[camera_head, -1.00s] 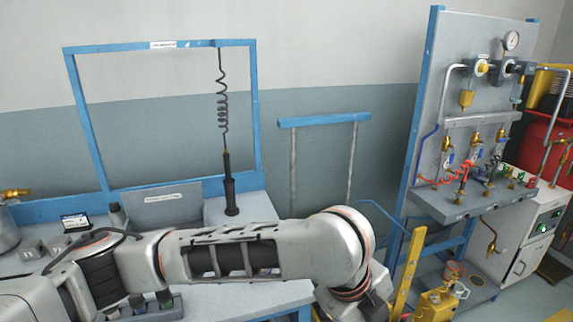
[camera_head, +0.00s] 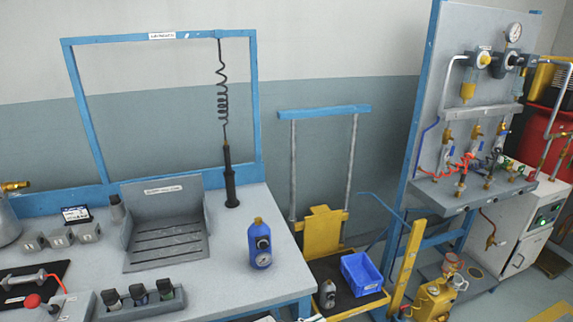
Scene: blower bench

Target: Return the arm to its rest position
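Neither of my arms nor grippers shows in the head view now. The workbench (camera_head: 225,285) is seen in full where an arm crossed it before. A blue bottle-like unit with a round gauge (camera_head: 260,245) stands upright near the bench's right edge. A dark cylindrical tool (camera_head: 229,178) hangs upright on a coiled cord from the blue frame (camera_head: 160,42), its lower end at the bench top.
A grey slotted tray (camera_head: 165,250) and a holder with several dark-topped items (camera_head: 140,298) are on the bench. A cart with a blue bin (camera_head: 362,273) stands right of it. A gauge panel (camera_head: 475,130) rises at the right.

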